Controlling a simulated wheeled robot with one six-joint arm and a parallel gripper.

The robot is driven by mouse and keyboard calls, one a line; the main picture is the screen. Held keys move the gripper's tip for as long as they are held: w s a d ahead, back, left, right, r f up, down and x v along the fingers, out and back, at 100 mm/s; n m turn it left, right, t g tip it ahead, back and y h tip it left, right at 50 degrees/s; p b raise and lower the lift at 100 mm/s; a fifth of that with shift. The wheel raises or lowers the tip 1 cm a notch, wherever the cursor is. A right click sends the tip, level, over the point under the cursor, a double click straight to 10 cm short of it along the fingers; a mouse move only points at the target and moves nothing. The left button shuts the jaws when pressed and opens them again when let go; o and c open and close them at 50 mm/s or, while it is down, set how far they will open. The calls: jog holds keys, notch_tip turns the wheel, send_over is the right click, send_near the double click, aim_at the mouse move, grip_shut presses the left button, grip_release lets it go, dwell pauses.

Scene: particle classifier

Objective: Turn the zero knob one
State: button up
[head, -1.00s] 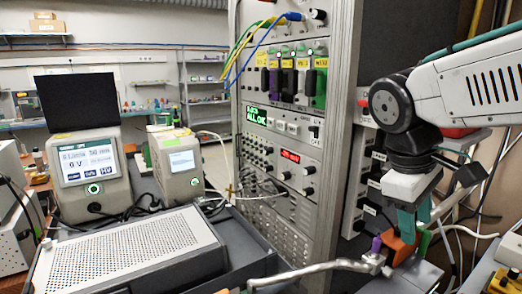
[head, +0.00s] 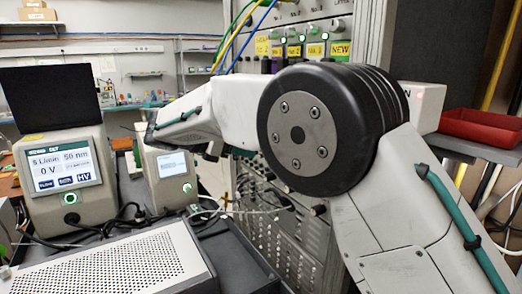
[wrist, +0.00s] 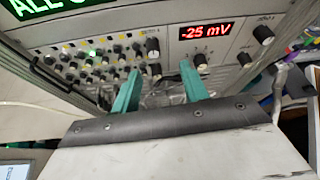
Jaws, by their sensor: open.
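The instrument panel (wrist: 225,55) with a red "-25 mV" display (wrist: 206,31) fills the upper wrist view. One black knob (wrist: 152,45) is left of the display, one (wrist: 263,34) is to its right, and a smaller one (wrist: 198,57) is below it. Their small labels are too blurred to tell which is zero knob one. My gripper (wrist: 160,67) is open, its two teal fingers apart and pointing at the panel, with nothing clearly held between them. In the head view my arm hides this panel and the gripper.
A module with rows of small knobs (wrist: 100,58) and a lit green button is at the left. A green text screen (wrist: 40,6) is above it. Cables hang across the rack front in the head view. A perforated metal box (head: 110,262) stands at the front left.

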jog(key=w+x, duration=0.1)
jog(key=x, duration=0.6)
jog(key=shift+f, duration=0.2)
jog(key=shift+a, duration=0.15)
grip_shut()
